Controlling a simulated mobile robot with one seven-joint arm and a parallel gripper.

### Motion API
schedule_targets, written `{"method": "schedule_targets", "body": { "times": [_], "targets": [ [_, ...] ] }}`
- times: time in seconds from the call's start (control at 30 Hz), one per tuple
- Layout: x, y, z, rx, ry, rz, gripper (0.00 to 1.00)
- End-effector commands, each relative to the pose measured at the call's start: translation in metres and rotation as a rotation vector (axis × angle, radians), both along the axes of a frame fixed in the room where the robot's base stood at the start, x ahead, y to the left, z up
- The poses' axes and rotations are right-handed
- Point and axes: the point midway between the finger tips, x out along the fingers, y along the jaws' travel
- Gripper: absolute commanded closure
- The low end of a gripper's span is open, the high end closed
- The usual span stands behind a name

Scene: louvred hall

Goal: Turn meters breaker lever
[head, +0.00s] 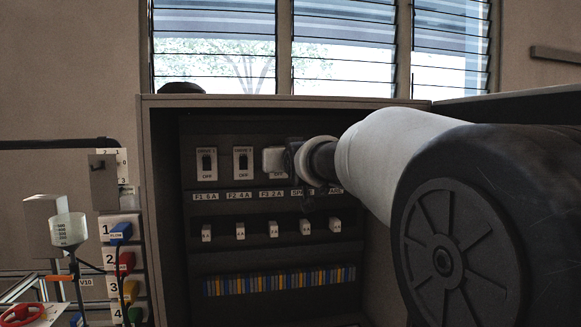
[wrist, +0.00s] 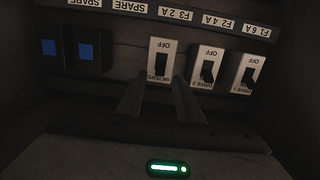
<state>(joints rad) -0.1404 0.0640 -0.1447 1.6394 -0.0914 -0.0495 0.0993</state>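The meters breaker (wrist: 158,70) is a white plate with a dark lever, shown upside down in the wrist view and marked METERS and OFF. In the head view the meters breaker (head: 271,161) is third in the top row, partly covered by my gripper (head: 290,160). In the wrist view my gripper (wrist: 160,92) has its two dark fingers apart, one toward each side of the meters plate, with nothing seen between them. Its fingertips are close to the plate; I cannot tell whether they touch it. The dark lever's exact position is hard to read.
Drive 1 (head: 206,163) and drive 2 (head: 243,162) breakers sit left of meters. Spare slots with blue squares (wrist: 86,50) lie on its other side. The cabinet's side wall (head: 160,210) encloses the panel. A station with coloured plugs (head: 121,232) stands left, outside.

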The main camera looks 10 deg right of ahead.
Motion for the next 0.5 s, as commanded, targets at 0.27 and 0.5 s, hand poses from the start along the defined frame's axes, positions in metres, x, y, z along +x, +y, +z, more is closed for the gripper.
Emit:
{"method": "schedule_targets", "body": {
  "times": [0.27,0.5],
  "targets": [
    [-0.028,-0.004,0.0,0.006,0.001,-0.002,0.67],
    [-0.046,-0.002,0.002,0.001,0.0,-0.004,0.67]
  ]
}}
